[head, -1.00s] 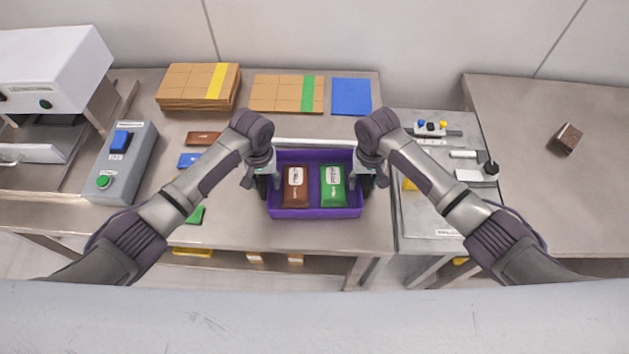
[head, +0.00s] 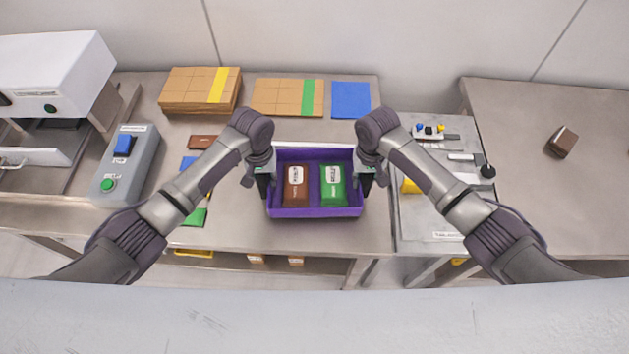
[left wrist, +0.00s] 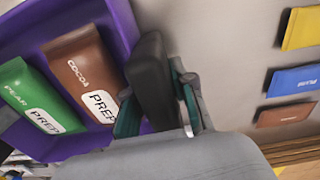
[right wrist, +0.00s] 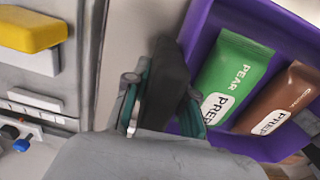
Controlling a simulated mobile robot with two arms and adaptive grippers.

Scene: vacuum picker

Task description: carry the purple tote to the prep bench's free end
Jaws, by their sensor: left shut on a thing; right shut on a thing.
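The purple tote (head: 314,212) is in the middle of the head view, over the front right part of the left bench (head: 230,232). It looks level. Inside lie a brown cocoa pouch (head: 295,190) and a green pear pouch (head: 333,191), side by side.
Cardboard stacks (head: 200,88), a blue sheet (head: 351,99) and a control box (head: 124,165) stand on the left bench. A narrower stand (head: 425,225) with fittings is to the right. Beyond it, the right bench (head: 540,210) is mostly clear, with a brown block (head: 562,142).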

